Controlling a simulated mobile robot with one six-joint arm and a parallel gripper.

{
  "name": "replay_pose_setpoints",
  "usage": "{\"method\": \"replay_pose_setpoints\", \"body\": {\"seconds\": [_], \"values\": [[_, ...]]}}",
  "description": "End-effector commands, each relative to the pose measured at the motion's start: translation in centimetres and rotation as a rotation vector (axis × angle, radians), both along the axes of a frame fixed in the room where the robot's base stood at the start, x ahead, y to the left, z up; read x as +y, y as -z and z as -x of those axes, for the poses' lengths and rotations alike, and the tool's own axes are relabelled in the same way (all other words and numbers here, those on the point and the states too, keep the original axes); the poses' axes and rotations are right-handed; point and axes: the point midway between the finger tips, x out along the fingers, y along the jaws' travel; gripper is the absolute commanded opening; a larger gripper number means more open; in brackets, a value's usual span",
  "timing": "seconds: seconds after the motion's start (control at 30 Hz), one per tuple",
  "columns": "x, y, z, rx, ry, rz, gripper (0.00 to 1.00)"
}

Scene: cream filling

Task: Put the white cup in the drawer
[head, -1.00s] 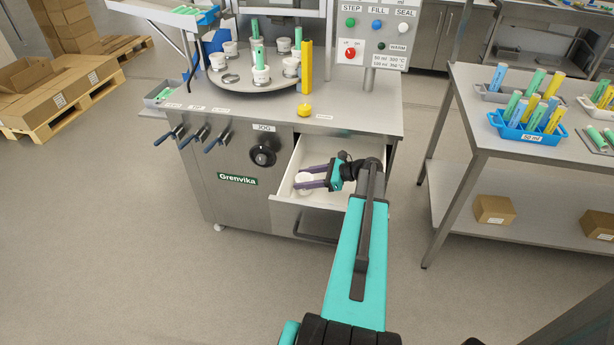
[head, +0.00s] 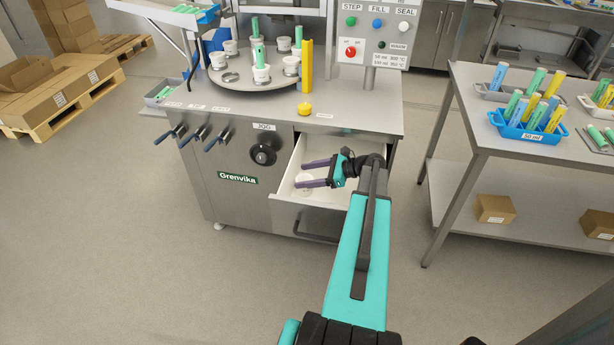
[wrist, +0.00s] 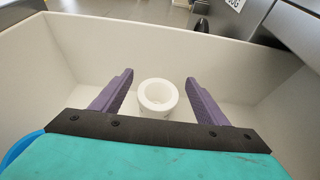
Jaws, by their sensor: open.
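The white cup (wrist: 158,96) stands upright on the floor of the open drawer. In the head view the cup (head: 304,178) is partly hidden behind my gripper's fingers. My gripper (head: 302,173) is inside or just over the drawer, with its two purple fingers spread. In the wrist view my gripper (wrist: 158,90) has one finger on each side of the cup, with clear gaps between fingers and cup. The drawer (head: 287,192) is pulled out of the steel machine's front.
The drawer walls (wrist: 60,50) rise around my gripper. The machine's worktop (head: 370,119) lies above, with a turntable (head: 225,80) of cups and tubes and a yellow post (head: 306,70). A steel table (head: 480,135) stands to the right.

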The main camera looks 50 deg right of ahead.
Motion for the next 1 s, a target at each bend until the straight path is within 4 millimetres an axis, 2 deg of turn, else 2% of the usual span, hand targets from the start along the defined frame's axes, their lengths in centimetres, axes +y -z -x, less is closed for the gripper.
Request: {"method": "replay_pose_setpoints", "body": {"seconds": [0.6, 0.8, 1.0], "values": [[-4.8, -3.6, 7.5, 0.000, 0.003, 0.000, 0.68], [-5.4, -4.1, 8.7, 0.000, 0.000, -0.001, 0.68], [-5.5, -4.3, 8.9, 0.000, 0.001, 0.000, 0.68]]}}
